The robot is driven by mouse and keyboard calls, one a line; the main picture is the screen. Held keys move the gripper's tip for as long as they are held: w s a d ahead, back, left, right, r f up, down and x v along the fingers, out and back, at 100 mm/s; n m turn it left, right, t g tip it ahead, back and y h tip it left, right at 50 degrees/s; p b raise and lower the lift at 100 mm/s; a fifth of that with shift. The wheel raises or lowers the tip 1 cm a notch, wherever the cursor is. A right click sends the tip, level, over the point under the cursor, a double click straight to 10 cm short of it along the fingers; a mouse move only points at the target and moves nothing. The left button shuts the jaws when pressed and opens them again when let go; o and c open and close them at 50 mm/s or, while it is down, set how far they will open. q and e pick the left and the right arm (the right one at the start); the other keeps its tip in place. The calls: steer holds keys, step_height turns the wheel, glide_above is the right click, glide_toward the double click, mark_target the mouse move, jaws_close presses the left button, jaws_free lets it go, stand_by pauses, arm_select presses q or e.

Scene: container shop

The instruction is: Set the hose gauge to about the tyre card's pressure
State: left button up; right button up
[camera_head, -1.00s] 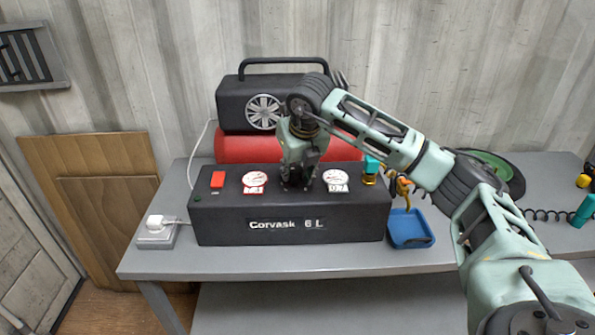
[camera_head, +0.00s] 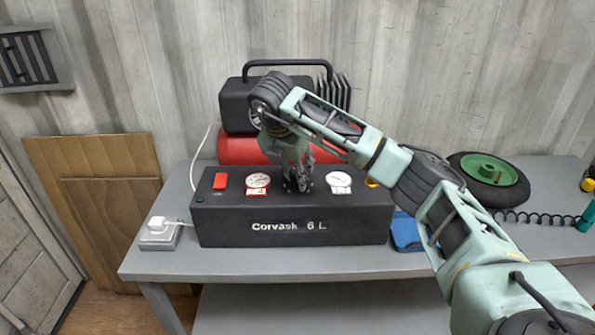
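The black compressor (camera_head: 230,225), lettered "Corvask 6 L", stands on the grey bench. A red switch (camera_head: 221,181) sits left of the gauges. I cannot make out a tyre card. My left gripper is not in view.
A wheel with a green hub (camera_head: 487,169) lies on the bench at right, near a black coiled hose (camera_head: 540,217) with a teal end (camera_head: 588,215). A blue tray (camera_head: 406,238) is partly behind my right arm.

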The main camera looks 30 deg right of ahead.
steer(key=shift+w+a+m, duration=0.2)
steer(key=shift+a+m, duration=0.05)
steer(key=shift+m, duration=0.05)
stand_by(0.4)
steer(key=o, duration=0.9)
steer(key=shift+c, duration=0.2)
steer(key=shift+o, duration=0.5)
steer(key=shift+w, duration=0.2)
steer(key=shift+s, duration=0.15)
steer(key=v, duration=1.2)
steer(key=shift+a, duration=0.15)
